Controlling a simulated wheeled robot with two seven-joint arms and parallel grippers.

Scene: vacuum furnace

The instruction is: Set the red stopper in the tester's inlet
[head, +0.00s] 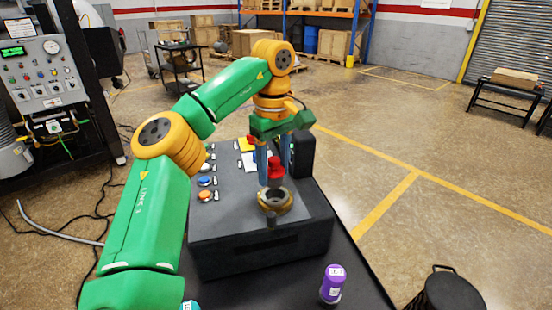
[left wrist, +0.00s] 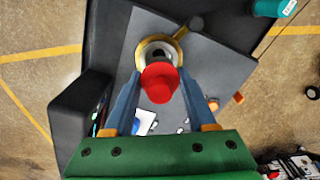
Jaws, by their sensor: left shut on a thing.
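The red stopper (head: 276,169) is held between the blue fingers of my left gripper (head: 273,165). It hangs above the tester's inlet (head: 274,200), a brass-coloured ring with a grey socket on the dark grey tester (head: 240,232). In the left wrist view the red stopper (left wrist: 160,83) covers the near edge of the inlet (left wrist: 155,46), whose dark hole stays visible just beyond it. A gap shows between stopper and inlet in the head view. My right gripper is not in view.
Blue and orange knobs (head: 205,195) line the tester's left side. A black upright block (head: 302,154) stands at its back right. A black cylinder (head: 448,292) is at the lower right.

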